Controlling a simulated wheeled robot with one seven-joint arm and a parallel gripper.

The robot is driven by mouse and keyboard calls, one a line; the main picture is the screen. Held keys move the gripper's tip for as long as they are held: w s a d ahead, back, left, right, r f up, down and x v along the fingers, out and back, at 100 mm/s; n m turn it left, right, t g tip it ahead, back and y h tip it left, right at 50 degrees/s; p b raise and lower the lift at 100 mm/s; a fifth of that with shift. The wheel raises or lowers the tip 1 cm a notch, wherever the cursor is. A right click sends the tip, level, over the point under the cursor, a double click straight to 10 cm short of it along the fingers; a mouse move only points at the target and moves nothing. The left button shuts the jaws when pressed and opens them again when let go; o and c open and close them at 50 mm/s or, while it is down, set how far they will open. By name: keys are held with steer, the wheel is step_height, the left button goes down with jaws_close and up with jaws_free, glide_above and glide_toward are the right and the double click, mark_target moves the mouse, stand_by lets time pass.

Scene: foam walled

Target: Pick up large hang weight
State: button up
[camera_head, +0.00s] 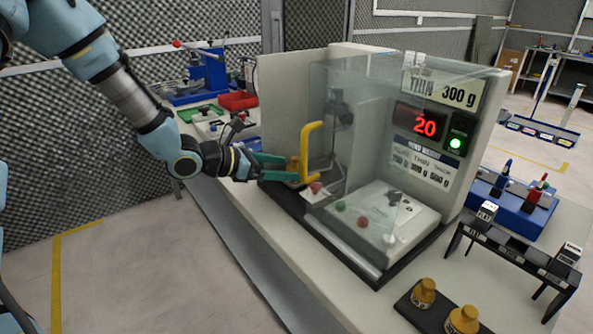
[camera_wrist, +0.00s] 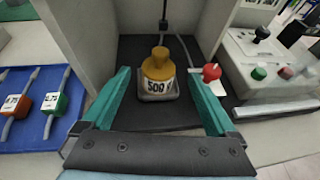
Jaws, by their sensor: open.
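A yellow weight marked 500 (camera_wrist: 158,70) stands upright on a small grey pan (camera_wrist: 157,97) in the wrist view. My gripper (camera_wrist: 154,78) is open, with one teal finger to each side of the weight and a gap showing on both sides. In the head view my gripper (camera_head: 277,167) reaches into the left bay of the machine, and the weight (camera_head: 294,163) shows only partly behind the fingers and a yellow handle. A dark rod (camera_wrist: 164,22) comes down just behind the weight's top.
A yellow handle (camera_head: 319,150) and clear panel stand close right of my gripper. A red knob (camera_wrist: 211,73) is beside the right finger. Two smaller-looking yellow weights (camera_head: 424,292) (camera_head: 463,320) stand on a black tray at the front. A blue tray (camera_wrist: 38,130) lies left.

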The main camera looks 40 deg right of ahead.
mark_target(290, 168)
steer(key=p+x, duration=0.1)
steer(key=x, duration=0.3)
steer(key=shift+w+d+f, duration=0.1)
steer(key=shift+d, duration=0.1)
jaws_close()
stand_by(0.6)
